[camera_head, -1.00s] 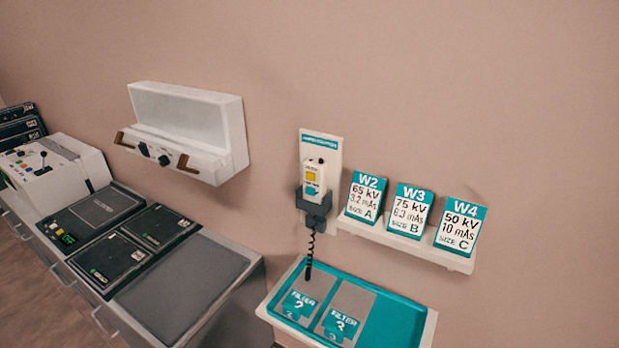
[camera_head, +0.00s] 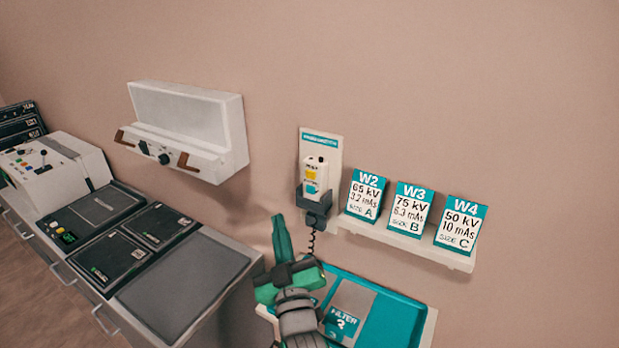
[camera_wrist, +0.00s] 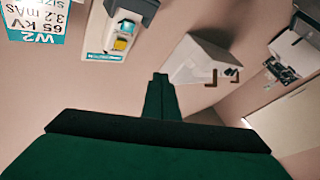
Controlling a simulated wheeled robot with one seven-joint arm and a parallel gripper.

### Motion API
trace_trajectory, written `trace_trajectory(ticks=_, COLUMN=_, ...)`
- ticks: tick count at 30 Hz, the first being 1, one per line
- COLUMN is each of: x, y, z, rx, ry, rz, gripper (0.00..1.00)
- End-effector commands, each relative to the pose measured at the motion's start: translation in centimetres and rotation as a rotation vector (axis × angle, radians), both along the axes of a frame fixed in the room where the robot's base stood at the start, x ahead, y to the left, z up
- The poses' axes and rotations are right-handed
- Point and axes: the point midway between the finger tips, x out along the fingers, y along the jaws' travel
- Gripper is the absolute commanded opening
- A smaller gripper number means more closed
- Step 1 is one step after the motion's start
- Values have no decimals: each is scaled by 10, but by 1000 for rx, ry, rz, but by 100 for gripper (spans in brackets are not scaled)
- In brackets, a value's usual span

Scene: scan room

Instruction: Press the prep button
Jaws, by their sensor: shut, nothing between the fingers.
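A white hand switch (camera_head: 314,174) hangs in a dark holder (camera_head: 312,201) on a pale wall plate. It has a yellow button (camera_head: 311,175) with a teal button (camera_head: 310,188) below it; I cannot read which is labelled prep. My gripper (camera_head: 279,222), green, is shut and empty, its tip pointing up, below and left of the hand switch and apart from it. In the wrist view the hand switch (camera_wrist: 123,37) appears inverted at upper left, beyond my shut fingers (camera_wrist: 160,82), with its yellow patch (camera_wrist: 122,44) visible.
A shelf (camera_head: 404,243) with cards W2, W3 and W4 is right of the hand switch. A coiled cord (camera_head: 312,243) hangs below it, above a teal tray (camera_head: 395,310) with filters. A white wall box (camera_head: 187,130) and a counter (camera_head: 185,290) are at left.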

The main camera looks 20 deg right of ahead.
Motion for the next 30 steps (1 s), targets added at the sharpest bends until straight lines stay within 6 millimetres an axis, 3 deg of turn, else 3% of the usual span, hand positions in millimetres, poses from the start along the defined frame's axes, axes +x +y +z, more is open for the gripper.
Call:
trace_trajectory(ticks=3, x=7, y=-8, z=26, rx=-38, ry=-17, rz=-8, gripper=0)
trace_trajectory(ticks=8, x=10, y=-12, z=40, rx=-60, ry=-23, rz=-12, gripper=0)
trace_trajectory(ticks=21, x=12, y=-15, z=41, rx=-61, ry=-22, rz=-12, gripper=0)
trace_trajectory(ticks=30, x=30, y=-39, z=40, rx=-62, ry=-21, rz=-14, gripper=0)
